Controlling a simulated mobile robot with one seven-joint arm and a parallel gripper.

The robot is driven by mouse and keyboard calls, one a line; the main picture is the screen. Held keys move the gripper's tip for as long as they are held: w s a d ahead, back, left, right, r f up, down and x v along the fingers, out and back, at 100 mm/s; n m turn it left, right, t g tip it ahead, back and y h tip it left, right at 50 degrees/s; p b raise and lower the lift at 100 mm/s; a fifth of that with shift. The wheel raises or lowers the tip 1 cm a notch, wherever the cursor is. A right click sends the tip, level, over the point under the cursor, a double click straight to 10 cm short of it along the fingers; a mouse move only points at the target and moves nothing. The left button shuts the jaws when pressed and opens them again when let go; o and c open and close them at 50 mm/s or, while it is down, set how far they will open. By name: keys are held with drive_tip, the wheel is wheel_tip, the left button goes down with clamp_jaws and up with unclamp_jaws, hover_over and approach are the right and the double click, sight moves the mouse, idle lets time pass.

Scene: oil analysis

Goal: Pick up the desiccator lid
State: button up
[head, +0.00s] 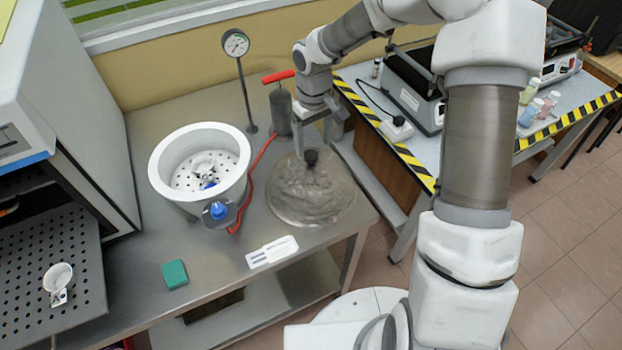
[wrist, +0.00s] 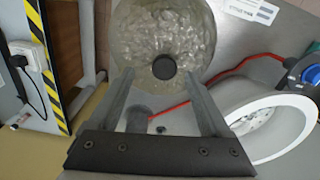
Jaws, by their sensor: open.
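The desiccator lid (head: 295,193) is a round, translucent grey dome with a black knob (head: 311,157) on top. It lies on the steel bench to the right of the white desiccator bowl (head: 162,160). In the wrist view the lid (wrist: 145,30) and its black knob (wrist: 164,67) lie just beyond the fingertips. My gripper (head: 312,138) is above the lid's back edge, close to the knob. In the wrist view my gripper (wrist: 160,85) is open, with its two fingers spread on either side of the knob's line and nothing between them.
A gauge on a stand (head: 236,45) and a grey cylinder with a red handle (head: 280,108) stand behind. A red hose (head: 258,160) runs between bowl and lid. A white label card (head: 272,252) and green block (head: 175,274) lie in front. A striped-edge table (head: 415,160) is at right.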

sight(311, 154)
drive_tip(key=shift+s+a+f, duration=0.1)
drive_tip(key=shift+a+f, duration=0.05)
drive_tip(key=shift+f, duration=1.05)
drive_tip(key=shift+s+a+f, duration=0.1)
drive_tip(key=shift+a+f, duration=0.05)
drive_tip(key=shift+f, duration=1)
clamp_jaws()
drive_tip(key=shift+w+r, duration=0.1)
